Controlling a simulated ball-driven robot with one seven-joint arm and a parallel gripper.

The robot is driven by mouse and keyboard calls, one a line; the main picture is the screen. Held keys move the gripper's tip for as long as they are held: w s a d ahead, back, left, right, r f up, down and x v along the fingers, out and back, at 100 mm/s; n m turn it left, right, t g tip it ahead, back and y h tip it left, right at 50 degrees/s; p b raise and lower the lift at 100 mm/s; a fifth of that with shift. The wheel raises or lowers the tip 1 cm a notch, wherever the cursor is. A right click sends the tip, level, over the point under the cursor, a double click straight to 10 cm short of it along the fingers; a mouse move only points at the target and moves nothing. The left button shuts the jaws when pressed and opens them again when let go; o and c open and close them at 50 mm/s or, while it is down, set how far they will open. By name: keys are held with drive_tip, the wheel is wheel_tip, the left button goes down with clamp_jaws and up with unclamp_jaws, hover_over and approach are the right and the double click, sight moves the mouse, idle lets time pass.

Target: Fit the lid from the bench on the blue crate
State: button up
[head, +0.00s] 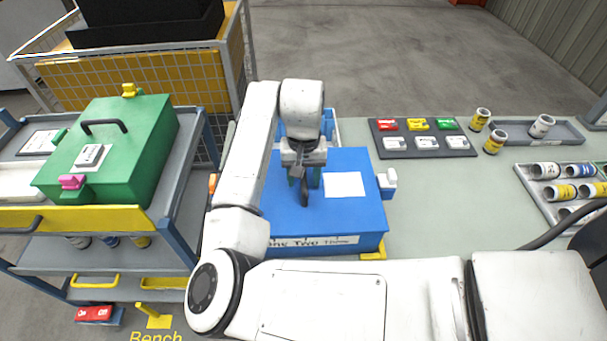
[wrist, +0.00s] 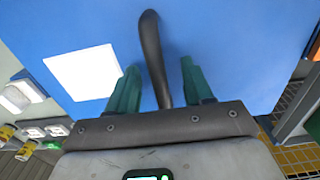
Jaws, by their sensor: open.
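The blue lid (head: 350,210) with a dark handle (head: 304,192) and a white label tops a blue box form on the bench (head: 430,210). Its front face (head: 340,246) carries a lettered strip; I take this to be the blue crate, with the lid appearing to lie flat on it, though the seam is not clear. My gripper (head: 303,178) is over the lid at the handle. In the wrist view the green fingers (wrist: 159,72) are open, one on each side of the dark handle (wrist: 153,55), with gaps visible.
A white clip (head: 387,182) sticks out at the right side, and an orange one (head: 212,182) at the left. A green lidded box (head: 130,130) stands on a cart to the left. Trays with cups (head: 560,180) and a dark board (head: 400,152) lie at right.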

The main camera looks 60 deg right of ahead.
wheel_tip(320, 180, up, 11)
drive_tip(key=shift+b, duration=0.35)
drive_tip(key=shift+f, duration=0.2)
idle(0.5)
